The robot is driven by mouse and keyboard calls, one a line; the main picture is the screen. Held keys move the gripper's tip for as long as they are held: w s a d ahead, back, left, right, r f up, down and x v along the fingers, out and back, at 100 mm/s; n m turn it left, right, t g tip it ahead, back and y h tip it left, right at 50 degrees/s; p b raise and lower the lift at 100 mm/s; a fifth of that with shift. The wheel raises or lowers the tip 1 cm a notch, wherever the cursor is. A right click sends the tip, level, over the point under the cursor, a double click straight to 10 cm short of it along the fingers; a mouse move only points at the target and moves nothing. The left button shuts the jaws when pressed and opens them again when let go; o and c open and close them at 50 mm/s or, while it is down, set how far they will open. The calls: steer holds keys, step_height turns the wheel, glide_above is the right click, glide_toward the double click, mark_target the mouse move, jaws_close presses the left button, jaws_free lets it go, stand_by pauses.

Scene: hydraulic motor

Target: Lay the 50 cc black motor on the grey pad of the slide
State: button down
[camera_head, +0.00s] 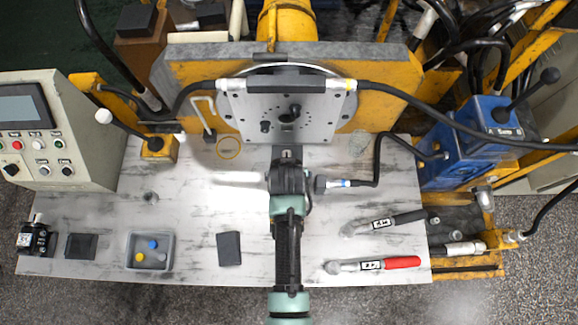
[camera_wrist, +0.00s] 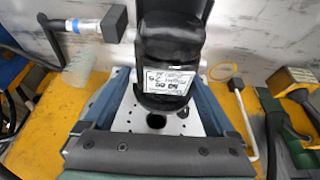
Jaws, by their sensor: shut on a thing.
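My gripper (camera_head: 288,165) is shut on the black motor (camera_wrist: 170,40), whose white label reads 50 cc in the wrist view. The gripper's blue-grey fingers stand on both sides of it. In the head view the gripper and arm hide most of the motor, just in front of the light metal plate (camera_head: 250,115) of the machine. In the wrist view this plate (camera_wrist: 125,118) shows behind and below the motor, with holes. A dark grey block (camera_head: 285,82) lies along the plate's far edge. I cannot tell whether it is the grey pad. Contact between motor and plate cannot be judged.
Another black motor (camera_head: 38,240) stands at the table's left end beside a dark pad (camera_head: 80,246). A grey tray (camera_head: 150,251) and a second dark pad (camera_head: 229,248) lie nearer the middle. Torque wrenches (camera_head: 375,265) lie right. A hose fitting (camera_head: 335,183) is close beside my gripper.

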steer(key=shift+w, duration=0.2)
jaws_free()
steer(key=shift+s+f, duration=0.2)
steer(key=shift+s, duration=0.1)
steer(key=shift+r+p, duration=3.85)
steer(key=shift+r, duration=0.25)
